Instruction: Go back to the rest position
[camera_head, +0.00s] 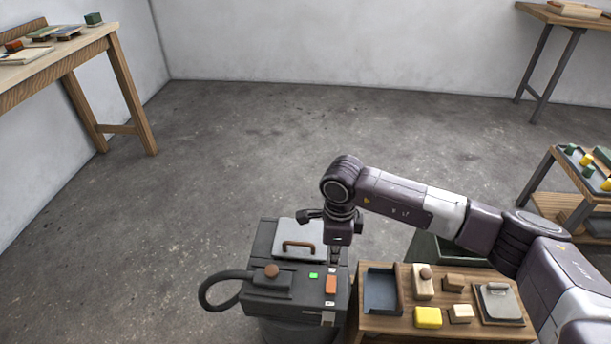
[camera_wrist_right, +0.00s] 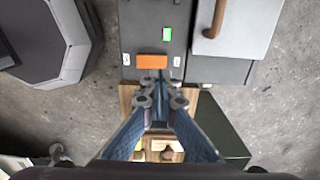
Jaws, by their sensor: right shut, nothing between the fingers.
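My right gripper (camera_head: 334,258) is shut and empty, pointing down over the front right part of a dark grey machine (camera_head: 262,299). Its fingertips are close to an orange switch (camera_head: 331,285); I cannot tell if they touch it. In the right wrist view the closed fingers (camera_wrist_right: 160,92) sit just below the orange switch (camera_wrist_right: 151,62), with a lit green light (camera_wrist_right: 167,34) beyond it. The same green light (camera_head: 313,275) shows in the head view. My left gripper is in neither view.
A workbench (camera_head: 95,38) stands far left. The floor between is clear.

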